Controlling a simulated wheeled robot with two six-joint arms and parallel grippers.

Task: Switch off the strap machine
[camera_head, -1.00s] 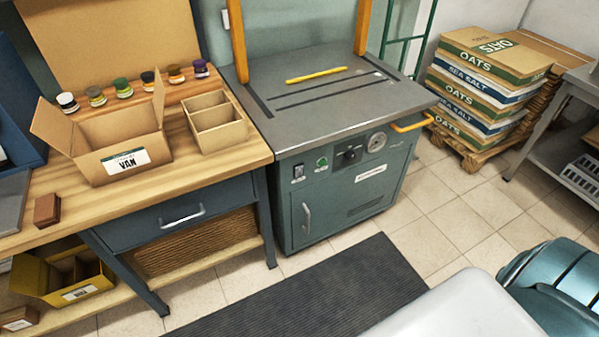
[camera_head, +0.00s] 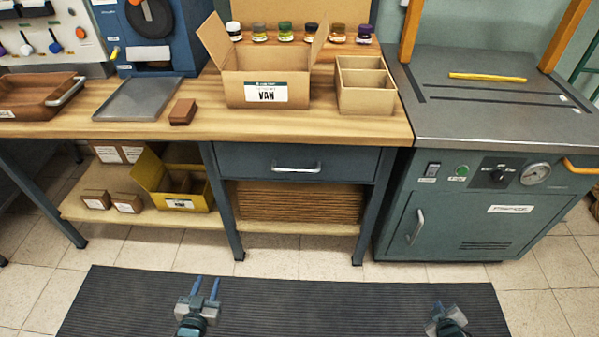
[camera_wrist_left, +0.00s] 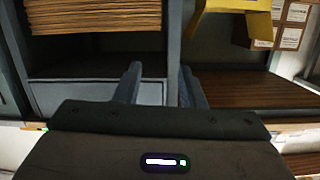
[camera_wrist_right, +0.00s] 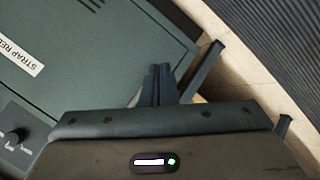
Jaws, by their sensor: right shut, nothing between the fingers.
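The strap machine (camera_head: 430,215) is a green-grey cabinet with a steel top at the right of the head view. Its front has a rocker switch (camera_head: 432,170), a green round lamp or button (camera_head: 462,171), a dark dial (camera_head: 498,175) and a gauge (camera_head: 535,174). I cannot tell the switch position. My left gripper (camera_head: 206,287) is open and empty, low over the mat. My right gripper (camera_head: 438,312) is shut and empty, low in front of the machine. In the right wrist view its fingertips (camera_wrist_right: 159,72) show against the machine front, with the dial (camera_wrist_right: 15,137) at left.
A wooden bench (camera_head: 170,125) with a drawer stands left of the machine, holding a VAN box (camera_head: 250,95), a divided box (camera_head: 365,100), several jars and a metal tray (camera_head: 146,99). A yellow strap (camera_head: 488,77) lies on the machine top. The dark floor mat (camera_head: 310,305) is clear.

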